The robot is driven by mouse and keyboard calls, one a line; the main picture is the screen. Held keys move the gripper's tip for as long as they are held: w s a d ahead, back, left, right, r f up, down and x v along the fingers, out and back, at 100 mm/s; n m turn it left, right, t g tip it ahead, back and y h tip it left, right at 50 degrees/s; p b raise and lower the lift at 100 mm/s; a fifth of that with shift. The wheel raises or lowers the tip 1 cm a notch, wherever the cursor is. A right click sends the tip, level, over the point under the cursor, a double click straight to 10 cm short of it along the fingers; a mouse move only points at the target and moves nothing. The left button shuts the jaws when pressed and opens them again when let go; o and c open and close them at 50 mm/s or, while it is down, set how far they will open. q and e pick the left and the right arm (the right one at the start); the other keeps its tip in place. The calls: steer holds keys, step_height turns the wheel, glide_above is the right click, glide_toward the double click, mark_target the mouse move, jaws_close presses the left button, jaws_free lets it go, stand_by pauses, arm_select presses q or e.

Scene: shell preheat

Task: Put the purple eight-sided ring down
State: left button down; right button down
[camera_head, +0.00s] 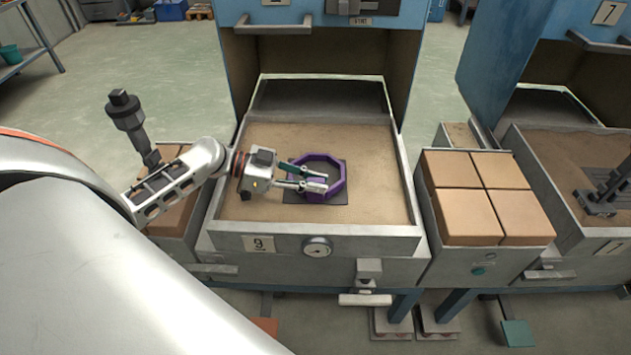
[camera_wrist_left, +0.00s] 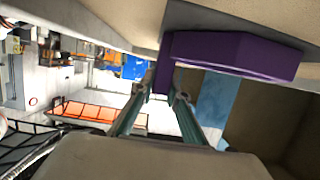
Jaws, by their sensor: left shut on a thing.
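The purple eight-sided ring (camera_head: 341,180) is over the dark square plate (camera_head: 301,198) in the middle of the sand-filled tray numbered 9 (camera_head: 345,243). The ring covers part of the plate. My right gripper is not in view.
A bin of tan blocks (camera_head: 466,217) stands right of the tray, and another (camera_head: 172,215) is partly behind my left arm. A blue oven (camera_head: 410,50) stands open behind the tray. A second tray (camera_head: 565,160) is at the right. Bare sand surrounds the plate.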

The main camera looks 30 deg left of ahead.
arm_select(q)
steer(key=c, duration=2)
jaws_free()
steer(key=shift+f, duration=0.1)
steer(key=shift+o, duration=0.2)
steer(key=v, duration=0.7)
steer(key=shift+s+a+r, duration=0.1)
steer(key=shift+a+r, duration=0.1)
steer(key=shift+r, duration=0.05)
